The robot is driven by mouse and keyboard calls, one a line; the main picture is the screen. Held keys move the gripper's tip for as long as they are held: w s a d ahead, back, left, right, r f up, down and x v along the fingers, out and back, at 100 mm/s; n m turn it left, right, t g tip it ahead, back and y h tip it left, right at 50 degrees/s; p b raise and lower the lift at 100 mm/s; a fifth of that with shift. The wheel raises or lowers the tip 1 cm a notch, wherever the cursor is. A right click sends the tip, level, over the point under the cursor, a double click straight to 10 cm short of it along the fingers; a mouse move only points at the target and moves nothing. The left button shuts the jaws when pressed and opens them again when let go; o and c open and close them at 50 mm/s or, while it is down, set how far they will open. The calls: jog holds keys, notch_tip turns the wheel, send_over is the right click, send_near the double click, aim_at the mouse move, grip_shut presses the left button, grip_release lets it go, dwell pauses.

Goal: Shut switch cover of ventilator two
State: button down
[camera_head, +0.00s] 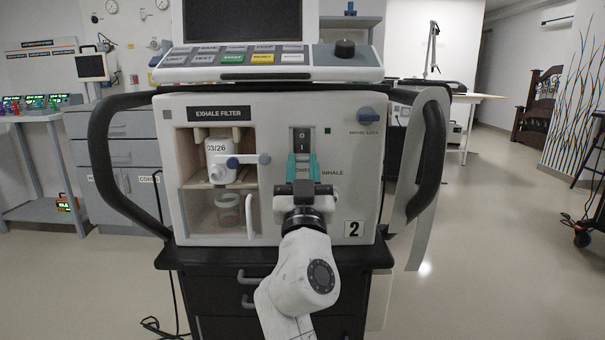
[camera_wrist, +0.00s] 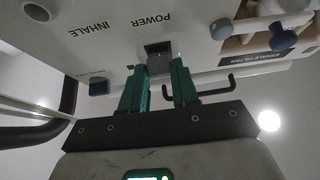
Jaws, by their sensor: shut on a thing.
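In the wrist view my gripper (camera_wrist: 159,78) is shut on a small grey piece (camera_wrist: 158,64), which looks like the switch cover. The fingers hide part of this piece, and its exact angle cannot be told.
Left of the switch is an open filter bay (camera_head: 190,165) with a white canister (camera_head: 219,155) and a blue-ended valve. A white handle (camera_head: 249,215) stands out near my wrist. A blue knob (camera_head: 366,114) is at upper right. Black side handles (camera_head: 432,160) flank the machine.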

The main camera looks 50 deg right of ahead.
dwell(0.4)
jog(key=c, duration=0.8)
grip_release()
jog(key=shift+c, duration=0.2)
jog(key=v, duration=1)
jog(key=shift+s+a+f, duration=0.2)
jog(key=shift+f, duration=0.15)
